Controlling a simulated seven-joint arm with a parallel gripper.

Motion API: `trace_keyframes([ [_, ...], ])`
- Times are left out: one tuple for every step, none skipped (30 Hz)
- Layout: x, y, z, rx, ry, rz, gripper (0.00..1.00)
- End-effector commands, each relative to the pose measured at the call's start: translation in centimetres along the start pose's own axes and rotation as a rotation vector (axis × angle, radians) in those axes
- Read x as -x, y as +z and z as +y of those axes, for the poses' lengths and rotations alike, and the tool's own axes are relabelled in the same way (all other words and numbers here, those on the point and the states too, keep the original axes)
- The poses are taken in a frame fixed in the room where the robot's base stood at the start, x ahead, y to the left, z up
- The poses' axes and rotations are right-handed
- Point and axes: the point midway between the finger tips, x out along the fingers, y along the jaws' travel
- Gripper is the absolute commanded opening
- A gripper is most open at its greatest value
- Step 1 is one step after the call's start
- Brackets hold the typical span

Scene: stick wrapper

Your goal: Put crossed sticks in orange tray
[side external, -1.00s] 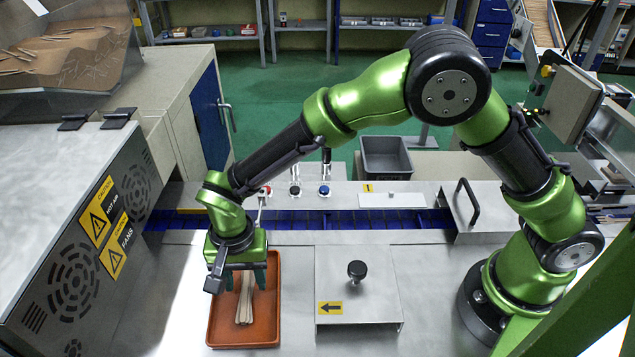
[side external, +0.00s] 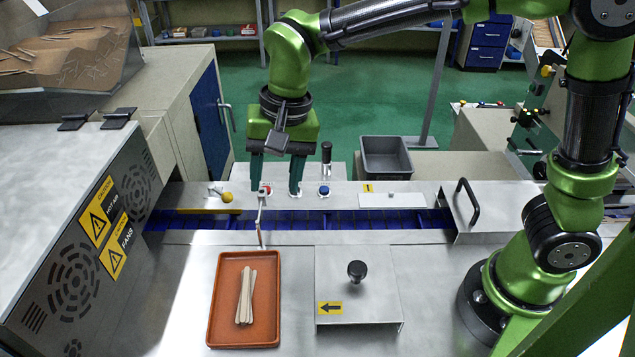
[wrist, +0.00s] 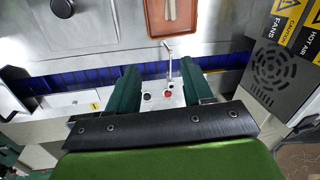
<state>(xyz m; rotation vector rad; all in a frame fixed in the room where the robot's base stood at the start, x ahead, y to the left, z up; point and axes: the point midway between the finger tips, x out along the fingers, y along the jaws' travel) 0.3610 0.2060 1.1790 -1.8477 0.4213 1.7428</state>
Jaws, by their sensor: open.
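The orange tray (side external: 215,318) lies on the steel table, left of the middle. Several pale wooden sticks (side external: 245,296) lie in it as a loose bundle, lengthwise, with their ends slightly fanned. In the wrist view the near end of the tray (wrist: 187,24) and part of the sticks (wrist: 170,10) show at the top. My gripper (side external: 278,190) is raised behind the tray, above the panel with the buttons. Its green fingers are apart with nothing between them, as the wrist view (wrist: 160,88) also shows.
A steel cover with a black knob (side external: 357,270) stands right of the tray. The warning-labelled machine (side external: 70,250) is at left. A grey bin (side external: 386,157) stands behind.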

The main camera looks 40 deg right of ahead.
Motion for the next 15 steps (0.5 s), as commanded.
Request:
trace_keyframes([
  [2.2, -0.9, 2.2, 0.014, -0.053, 0.017, 0.51],
  [3.1, -1.2, 3.4, 0.031, -0.08, 0.03, 0.51],
  [4.3, -1.6, 5.1, 0.053, -0.114, 0.05, 0.51],
  [5.1, -1.8, 6.3, 0.071, -0.139, 0.069, 0.51],
  [5.8, -1.9, 7.5, 0.089, -0.161, 0.089, 0.51],
  [6.6, -1.9, 9.1, 0.113, -0.19, 0.121, 0.51],
  [7.1, -1.9, 10.4, 0.131, -0.208, 0.145, 0.51],
  [7.6, -1.8, 11.5, 0.149, -0.225, 0.172, 0.51],
  [8.0, -1.7, 13.0, 0.172, -0.243, 0.21, 0.51],
  [8.3, -1.5, 14.1, 0.189, -0.254, 0.237, 0.51],
  [8.5, -1.4, 15.0, 0.205, -0.262, 0.266, 0.51],
  [8.6, -1.1, 16.2, 0.224, -0.27, 0.3, 0.51],
  [8.6, -0.9, 16.9, 0.238, -0.275, 0.326, 0.51],
  [8.7, -0.8, 17.6, 0.25, -0.277, 0.348, 0.51],
  [8.6, -0.6, 18.4, 0.266, -0.278, 0.375, 0.51],
])
